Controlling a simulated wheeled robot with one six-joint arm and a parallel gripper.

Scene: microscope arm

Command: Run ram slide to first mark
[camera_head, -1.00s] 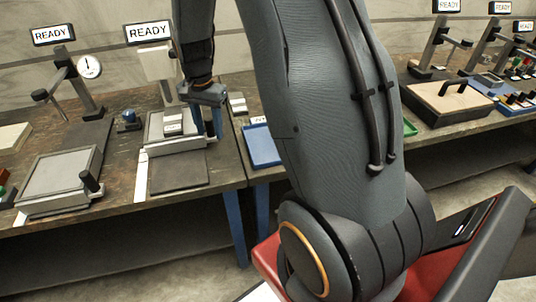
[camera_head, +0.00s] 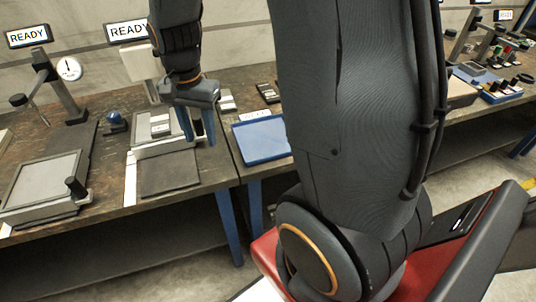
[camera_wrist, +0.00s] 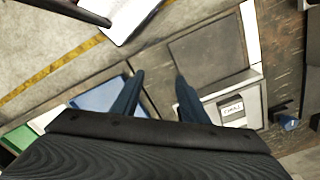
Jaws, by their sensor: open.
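My gripper (camera_head: 198,140) hangs with two blue fingers apart and nothing between them. It is just right of the middle station, which has a grey plate with a small labelled block (camera_head: 159,126), a dark flat pad (camera_head: 168,174) in front and a white strip (camera_head: 130,178) along its left side. In the wrist view, my open gripper (camera_wrist: 159,76) has the dark pad (camera_wrist: 208,48) ahead and the labelled block (camera_wrist: 232,108) right of its right finger. No contact shows. I cannot tell which part is the ram slide, and no mark is readable.
A station with a dial gauge (camera_head: 69,68), a post and a black-knobbed framed plate (camera_head: 45,178) stands left. A blue knob (camera_head: 115,122) sits between stations. A blue tray (camera_head: 262,142) lies right of my gripper. My arm hides the bench's middle.

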